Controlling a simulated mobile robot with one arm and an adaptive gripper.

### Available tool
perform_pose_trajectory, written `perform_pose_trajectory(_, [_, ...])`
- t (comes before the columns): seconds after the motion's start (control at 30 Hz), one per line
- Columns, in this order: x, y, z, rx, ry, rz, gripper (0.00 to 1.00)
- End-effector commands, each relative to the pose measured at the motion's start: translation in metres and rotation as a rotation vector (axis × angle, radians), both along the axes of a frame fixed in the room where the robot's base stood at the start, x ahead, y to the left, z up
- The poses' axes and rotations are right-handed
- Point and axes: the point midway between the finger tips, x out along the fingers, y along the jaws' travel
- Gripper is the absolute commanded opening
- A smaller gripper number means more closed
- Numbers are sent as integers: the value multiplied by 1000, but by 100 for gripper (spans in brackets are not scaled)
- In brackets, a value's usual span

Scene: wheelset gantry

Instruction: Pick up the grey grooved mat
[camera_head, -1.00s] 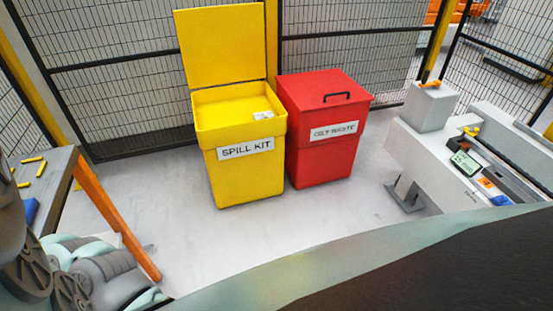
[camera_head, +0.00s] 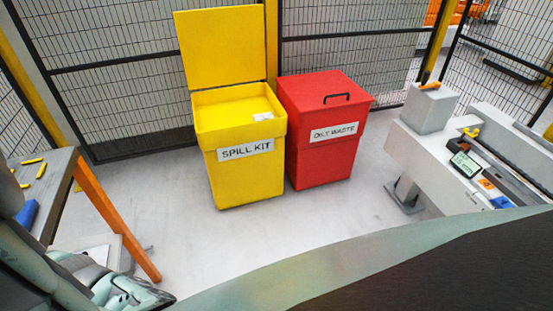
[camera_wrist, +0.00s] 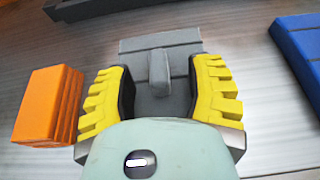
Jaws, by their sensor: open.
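The grey grooved mat (camera_wrist: 185,47) lies on the grey wood-grained tabletop in the wrist view, a flat piece with thin groove lines. A raised grey bar (camera_wrist: 158,72) stands out at its middle. My gripper (camera_wrist: 160,85) is open, with one yellow ribbed finger on each side of the grey piece. I cannot tell whether the fingers touch it. The mat's near part is hidden behind my gripper body. In the head view, neither the mat nor my gripper fingers can be made out; my arm covers the lower left corner.
An orange grooved block (camera_wrist: 45,105) lies left of my gripper; a blue block (camera_wrist: 300,48) lies right. A dark bar (camera_wrist: 95,8) crosses the top. The table (camera_head: 62,172) has an orange leg (camera_head: 115,220). Yellow spill kit bin (camera_head: 245,175) and red oily waste bin (camera_head: 322,160) stand beyond.

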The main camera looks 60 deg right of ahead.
Motion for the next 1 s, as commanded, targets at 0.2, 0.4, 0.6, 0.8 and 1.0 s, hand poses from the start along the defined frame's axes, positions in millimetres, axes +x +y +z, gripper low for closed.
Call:
perform_pose_trajectory(0.2, [1, 2, -1, 0, 0, 2, 53])
perform_pose_trajectory(0.4, [1, 2, -1, 0, 1, 2, 46])
perform_pose_trajectory(0.6, [1, 2, -1, -1, 1, 1, 26])
perform_pose_trajectory(0.8, [1, 2, -1, -1, 1, 1, 5])
perform_pose_trajectory(1.0, [1, 1, -1, -1, 1, 1, 0])
